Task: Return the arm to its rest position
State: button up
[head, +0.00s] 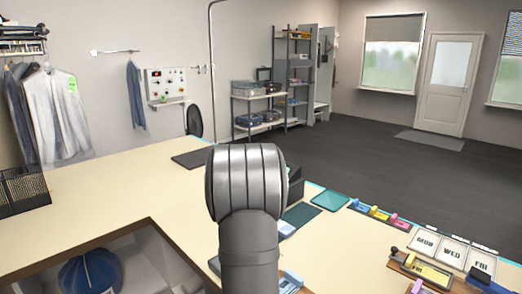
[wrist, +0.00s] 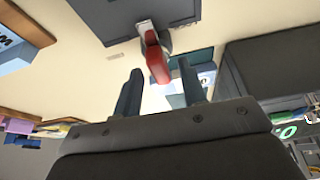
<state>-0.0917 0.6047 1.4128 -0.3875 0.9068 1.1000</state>
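My gripper (wrist: 159,76) shows in the wrist view with its two dark fingers spread apart. Nothing is held between them. A red-handled object (wrist: 156,57) with a grey metal part lies past the fingertips, in line with the gap; I cannot tell how far off it is. In the head view my own grey arm rises in the middle and hides part of the cream worktop (head: 110,205); my gripper does not show there.
A dark grey flat panel (wrist: 100,22) borders the red-handled object. Day cards (head: 452,252) and small coloured items (head: 379,215) line the worktop's right side. A black wire basket (head: 22,188) stands at left, near hanging shirts (head: 57,115). The left middle worktop is clear.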

dwell(0.3)
jog(key=v, duration=1.8)
jog(key=x, duration=1.7)
jog(key=shift+f, duration=0.2)
jog(key=shift+w+d+f, duration=0.2)
jog(key=shift+f, duration=0.1)
jog(key=n+y, duration=0.1)
jog(key=n, duration=0.3)
jog(key=shift+s+t, duration=0.1)
jog(key=shift+t, duration=0.3)
jog(key=shift+d+n+t+y, duration=0.15)
jog(key=shift+n+y, duration=0.35)
jog(key=shift+n, duration=0.6)
jog(key=shift+n+t+y, duration=0.15)
jog(key=shift+n+y, duration=0.35)
jog(key=shift+n, duration=0.6)
jog(key=shift+o, duration=0.3)
